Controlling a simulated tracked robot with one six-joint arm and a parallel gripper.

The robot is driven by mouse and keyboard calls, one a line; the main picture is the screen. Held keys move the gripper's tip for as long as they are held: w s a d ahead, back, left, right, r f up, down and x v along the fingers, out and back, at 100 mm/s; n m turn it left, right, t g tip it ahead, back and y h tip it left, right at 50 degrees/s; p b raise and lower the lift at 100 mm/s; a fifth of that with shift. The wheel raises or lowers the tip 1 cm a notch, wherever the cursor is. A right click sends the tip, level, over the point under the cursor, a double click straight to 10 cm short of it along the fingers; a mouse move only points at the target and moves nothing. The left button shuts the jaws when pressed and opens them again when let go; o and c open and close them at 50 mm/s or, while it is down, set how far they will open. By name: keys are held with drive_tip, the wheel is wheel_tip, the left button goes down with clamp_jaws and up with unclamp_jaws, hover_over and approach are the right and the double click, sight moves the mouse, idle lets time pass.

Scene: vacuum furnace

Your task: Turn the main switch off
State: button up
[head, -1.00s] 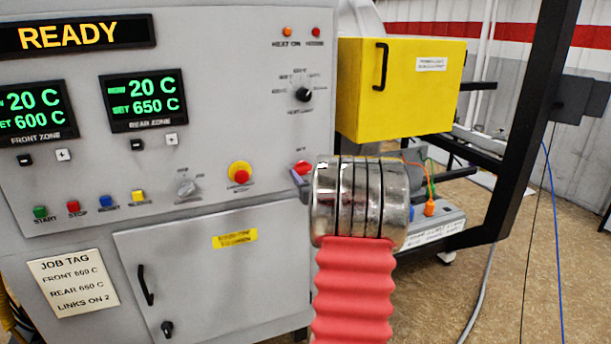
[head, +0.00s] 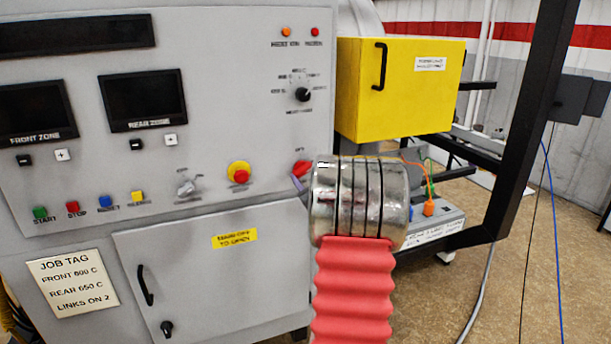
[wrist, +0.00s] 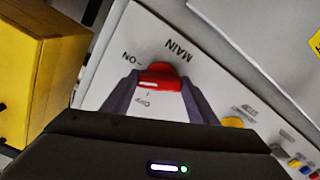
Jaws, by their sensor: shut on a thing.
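The red main switch (wrist: 160,77) shows in the wrist view, with the words MAIN, ON and OFF printed around it. My gripper (wrist: 158,92) has its two purple-grey fingers on either side of the red handle and is shut on it. In the head view the main switch (head: 301,168) shows as a small red piece at the right of the panel, turned to a slant. My wrist and arm hide most of the gripper there.
A yellow box (head: 400,90) with a black handle stands right of the panel. A red-yellow push button (head: 240,173) and a selector knob (head: 187,187) sit left of the switch. A cabinet door (head: 200,270) with a yellow label lies below.

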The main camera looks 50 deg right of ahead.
drive_tip(key=n, duration=0.6)
drive_tip(key=shift+w+a+n, duration=0.2)
drive_tip(key=shift+w+n, duration=0.05)
drive_tip(key=shift+n, duration=0.05)
drive_tip(key=n, duration=0.6)
drive_tip(key=shift+f+n, duration=0.1)
drive_tip(key=shift+n, duration=0.2)
drive_tip(key=o, duration=1)
drive_tip(key=shift+o, duration=0.2)
drive_tip(key=shift+s+d, duration=0.1)
